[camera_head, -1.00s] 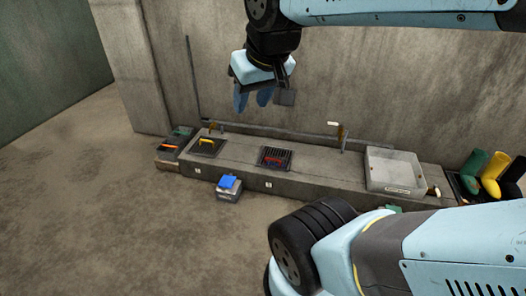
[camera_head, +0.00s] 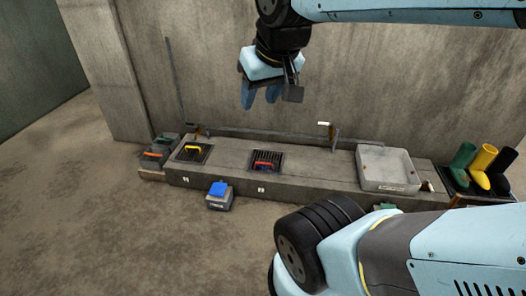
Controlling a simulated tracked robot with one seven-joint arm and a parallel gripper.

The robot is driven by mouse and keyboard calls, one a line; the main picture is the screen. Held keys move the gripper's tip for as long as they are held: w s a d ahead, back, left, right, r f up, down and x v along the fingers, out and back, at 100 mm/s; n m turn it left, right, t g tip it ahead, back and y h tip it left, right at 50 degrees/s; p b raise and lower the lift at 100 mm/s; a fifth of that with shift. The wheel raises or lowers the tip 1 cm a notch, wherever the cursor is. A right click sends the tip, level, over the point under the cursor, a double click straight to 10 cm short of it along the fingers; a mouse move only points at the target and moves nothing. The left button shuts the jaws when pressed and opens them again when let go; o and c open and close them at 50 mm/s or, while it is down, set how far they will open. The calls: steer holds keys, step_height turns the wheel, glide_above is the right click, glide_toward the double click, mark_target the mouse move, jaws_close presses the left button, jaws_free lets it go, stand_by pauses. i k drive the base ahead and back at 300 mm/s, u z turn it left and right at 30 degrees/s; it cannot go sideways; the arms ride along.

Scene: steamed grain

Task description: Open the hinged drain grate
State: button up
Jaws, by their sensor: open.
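Two dark square grates are set in the top of a long concrete ledge (camera_head: 325,176). The left grate (camera_head: 206,155) has a yellow handle (camera_head: 194,149). The middle grate (camera_head: 272,155) shows slats and has a red handle (camera_head: 265,167). Both look closed and flat; I cannot tell which one is hinged. My gripper (camera_head: 260,98) hangs in the air with its blue fingers open and empty, pointing down. In the picture it is above the middle grate, well apart from it.
A grey basin (camera_head: 387,181) sits on the ledge at right, with green, yellow (camera_head: 482,161) and black boots beyond. A box with a blue top (camera_head: 218,190) stands on the floor before the ledge.

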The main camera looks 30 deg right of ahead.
mark_target(258, 163)
steer(key=z, duration=0.7)
steer(key=i, duration=1.9)
steer(key=u, duration=0.55)
steer(key=k, duration=0.65)
steer(key=u, duration=0.2)
steer(key=i, duration=0.7)
steer(key=z, duration=0.2)
